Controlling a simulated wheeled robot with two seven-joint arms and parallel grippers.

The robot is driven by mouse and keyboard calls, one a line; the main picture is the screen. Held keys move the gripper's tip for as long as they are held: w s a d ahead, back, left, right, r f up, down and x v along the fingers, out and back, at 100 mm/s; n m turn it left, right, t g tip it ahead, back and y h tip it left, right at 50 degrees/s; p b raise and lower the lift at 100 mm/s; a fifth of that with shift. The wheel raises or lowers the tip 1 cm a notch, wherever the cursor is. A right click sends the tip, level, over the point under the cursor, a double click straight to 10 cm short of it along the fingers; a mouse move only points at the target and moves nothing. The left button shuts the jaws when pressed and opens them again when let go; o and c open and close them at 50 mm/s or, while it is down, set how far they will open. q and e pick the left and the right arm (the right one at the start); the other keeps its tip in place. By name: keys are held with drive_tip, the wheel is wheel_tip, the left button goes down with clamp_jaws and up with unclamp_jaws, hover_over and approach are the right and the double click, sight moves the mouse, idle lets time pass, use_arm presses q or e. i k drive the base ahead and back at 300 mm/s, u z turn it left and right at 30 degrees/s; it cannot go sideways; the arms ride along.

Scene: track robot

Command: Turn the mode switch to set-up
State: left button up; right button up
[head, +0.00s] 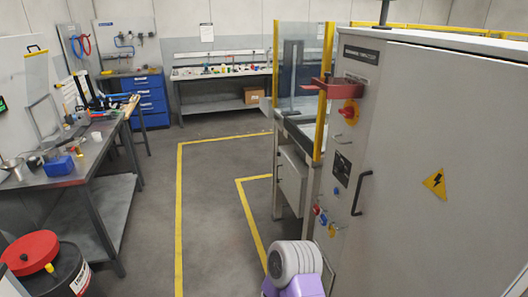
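A grey control cabinet (430,140) fills the right side of the head view. On its narrow face are a red rotary knob on a yellow plate (350,112), a dark panel (341,170), a black handle (362,192) and a small group of red, blue and yellow controls (322,216). These are too small to read, so I cannot tell which one is the mode switch or where it points. A white and purple part of my own arm shows at the bottom, below the controls. Neither gripper is in view.
A red bracket (335,88) sticks out above the rotary knob. A guarded machine with yellow posts (322,95) stands beside the cabinet. A cluttered workbench (75,165) and a red-lidded bin (30,252) are at left. The floor between, with yellow lines (179,210), is clear.

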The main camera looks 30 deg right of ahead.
sight(339, 169)
drive_tip(key=z, duration=0.35)
drive_tip(key=i, duration=1.8)
drive_tip(key=z, duration=1)
